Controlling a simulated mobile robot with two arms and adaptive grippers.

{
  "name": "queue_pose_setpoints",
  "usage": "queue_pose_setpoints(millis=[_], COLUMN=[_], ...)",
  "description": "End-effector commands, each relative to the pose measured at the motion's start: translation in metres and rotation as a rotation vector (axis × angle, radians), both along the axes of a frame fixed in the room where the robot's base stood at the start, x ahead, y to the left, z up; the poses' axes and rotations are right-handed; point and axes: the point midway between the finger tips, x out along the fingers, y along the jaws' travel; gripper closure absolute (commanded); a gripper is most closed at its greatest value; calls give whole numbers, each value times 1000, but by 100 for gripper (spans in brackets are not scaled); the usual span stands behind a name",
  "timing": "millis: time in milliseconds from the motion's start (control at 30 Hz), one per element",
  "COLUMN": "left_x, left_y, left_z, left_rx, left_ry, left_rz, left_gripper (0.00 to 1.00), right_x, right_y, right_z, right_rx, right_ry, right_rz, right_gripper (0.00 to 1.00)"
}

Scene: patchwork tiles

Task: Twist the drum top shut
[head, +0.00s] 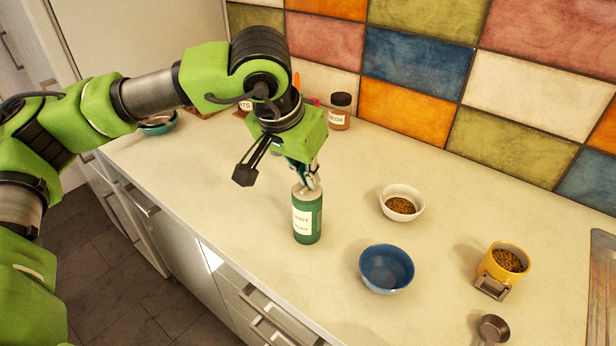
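The drum is a green cylinder (307,222) with a white label, upright on the pale counter near its front edge. Its pale top (300,190) is partly hidden by my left gripper. My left gripper (311,184) points down from above, its fingertips right at the drum top. The view is too small to tell whether the fingers are closed on the top or just resting at it. My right gripper is not in view.
A blue bowl (386,268) stands right of the drum. Behind it is a white bowl (401,203) with brown contents. Farther right are a yellow mug (507,262) and a metal scoop (493,328). A cocoa jar (340,110) stands by the tiled wall.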

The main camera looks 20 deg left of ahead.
Motion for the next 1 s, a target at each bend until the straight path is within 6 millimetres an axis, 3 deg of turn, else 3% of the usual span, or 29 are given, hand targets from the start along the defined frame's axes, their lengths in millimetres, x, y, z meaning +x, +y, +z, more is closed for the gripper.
queue_pose_setpoints(millis=[433,733,1000], left_x=[-1,-1,-2], left_y=[0,-1,-1], left_z=[-3,-3,-2], left_rx=[2,1,3], left_ry=[8,7,6], left_rz=[-93,-319,-339], left_gripper=[100,100,100], right_x=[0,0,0], right_y=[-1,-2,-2], right_z=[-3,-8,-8], right_rx=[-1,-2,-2], right_ry=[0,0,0], right_rz=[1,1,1], right_gripper=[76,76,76])
